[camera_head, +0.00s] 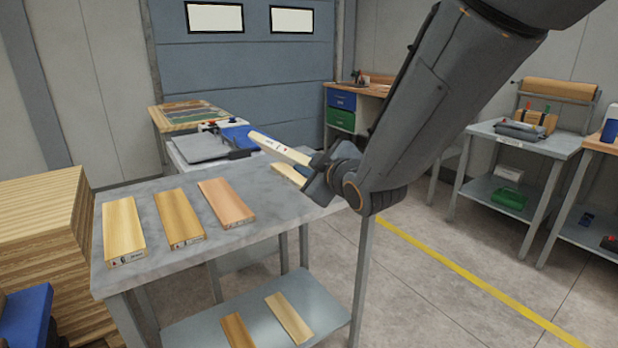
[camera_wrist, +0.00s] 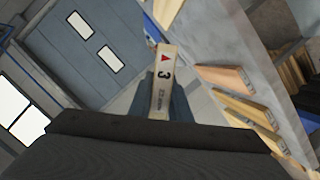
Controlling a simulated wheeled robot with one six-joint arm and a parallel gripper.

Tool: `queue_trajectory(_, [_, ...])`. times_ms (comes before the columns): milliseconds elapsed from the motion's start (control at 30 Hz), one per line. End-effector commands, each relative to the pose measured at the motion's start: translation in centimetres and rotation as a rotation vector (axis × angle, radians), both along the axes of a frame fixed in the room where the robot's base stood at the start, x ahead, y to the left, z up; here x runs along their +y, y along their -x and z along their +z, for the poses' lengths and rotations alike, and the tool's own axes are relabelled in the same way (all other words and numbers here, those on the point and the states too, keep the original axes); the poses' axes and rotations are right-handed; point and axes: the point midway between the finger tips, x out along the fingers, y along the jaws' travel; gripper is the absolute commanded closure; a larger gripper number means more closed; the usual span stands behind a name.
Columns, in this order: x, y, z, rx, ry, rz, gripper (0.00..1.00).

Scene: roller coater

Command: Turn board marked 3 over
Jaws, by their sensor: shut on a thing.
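The board marked 3 (camera_wrist: 162,72) is held between the two fingers of my gripper (camera_wrist: 161,98). In the wrist view its narrow face shows a red triangle and a black 3. In the head view the board (camera_head: 278,148) is a pale strip, tilted and raised above the grey table (camera_head: 165,187), pointing up and left from my gripper (camera_head: 314,172). My gripper is shut on it. Its wide faces are seen only edge-on or not at all, and its near end is hidden by the fingers.
Three boards, pale (camera_head: 123,226), brown (camera_head: 178,214) and reddish (camera_head: 226,200), lie on the table. Another pale board (camera_head: 286,172) lies partly hidden behind my gripper. Two boards lie on the lower shelf (camera_head: 200,325). A blue and grey machine (camera_head: 200,148) stands behind.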

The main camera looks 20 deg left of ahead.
Motion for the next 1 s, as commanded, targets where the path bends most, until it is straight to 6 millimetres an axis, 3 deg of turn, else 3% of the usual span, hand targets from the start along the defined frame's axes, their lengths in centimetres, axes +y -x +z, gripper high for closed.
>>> queue_trajectory(700, [0.29,0.27,-0.61,-0.576,0.432,-0.001,1.0])
queue_trajectory(1000, [0.32,0.38,-0.43,-0.677,0.51,0.0,1.0])
